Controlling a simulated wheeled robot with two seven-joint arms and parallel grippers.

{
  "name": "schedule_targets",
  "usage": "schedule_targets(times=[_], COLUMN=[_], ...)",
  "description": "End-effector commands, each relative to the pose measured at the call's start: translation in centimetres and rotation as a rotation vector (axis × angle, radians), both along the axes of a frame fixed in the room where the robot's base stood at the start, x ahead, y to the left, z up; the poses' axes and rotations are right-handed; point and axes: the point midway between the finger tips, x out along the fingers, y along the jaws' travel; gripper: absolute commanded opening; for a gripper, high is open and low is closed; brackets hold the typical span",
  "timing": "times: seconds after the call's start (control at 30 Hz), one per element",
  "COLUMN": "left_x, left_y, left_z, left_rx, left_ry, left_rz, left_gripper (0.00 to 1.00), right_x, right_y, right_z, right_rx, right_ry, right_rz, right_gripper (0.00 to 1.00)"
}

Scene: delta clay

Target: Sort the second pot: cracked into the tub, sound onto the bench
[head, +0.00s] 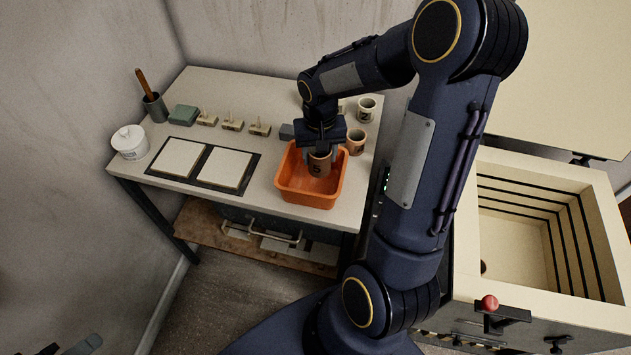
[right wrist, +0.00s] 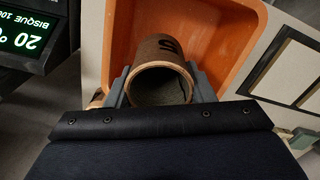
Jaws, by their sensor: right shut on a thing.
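My right gripper (head: 320,150) is shut on a brown pot (head: 319,164) with a dark mark like an S or 5 on its side. The pot is at the orange tub (head: 312,200), inside its outline; I cannot tell whether it touches the floor. In the right wrist view the pot (right wrist: 165,50) sits between the fingers, its mouth facing the camera; no crack is clear. Two other marked pots, one behind (head: 367,109) and one nearer (head: 355,142), stand on the bench (head: 255,92) right of the tub. Part of my left gripper (head: 72,347) shows at the lower left edge; its jaws are unclear.
Two pale tiles (head: 224,168) in a dark frame lie left of the tub. An open kiln (head: 590,205) with a red knob (head: 489,302) stands right.

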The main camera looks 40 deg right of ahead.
Motion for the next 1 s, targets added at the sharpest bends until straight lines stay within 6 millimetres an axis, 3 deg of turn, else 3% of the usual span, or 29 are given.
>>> schedule_targets(times=[0.3, 0.33, 0.5, 0.8, 1.0], left_x=[0.0, 0.0, 0.0, 0.0, 0.0], left_y=[0.0, 0.0, 0.0, 0.0, 0.0], left_z=[-0.3, -0.3, -0.3, -0.3, -0.4], left_rx=[0.000, 0.000, 0.000, 0.000, 0.000], left_ry=[0.000, 0.000, 0.000, 0.000, 0.000], left_rz=[0.000, 0.000, 0.000, 0.000, 0.000], left_gripper=[0.36, 0.36, 0.36, 0.36, 0.36], right_x=[0.0, 0.0, 0.0, 0.0, 0.1], right_y=[0.0, 0.0, 0.0, 0.0, 0.0], right_z=[-0.4, -0.4, -0.4, -0.2, 2.5], right_rx=[0.000, 0.000, 0.000, 0.000, -0.001], right_ry=[-0.001, -0.001, -0.001, -0.001, -0.006], right_rz=[0.000, 0.000, -0.001, -0.001, -0.002], right_gripper=[0.24, 0.52, 0.74, 0.74, 0.74])
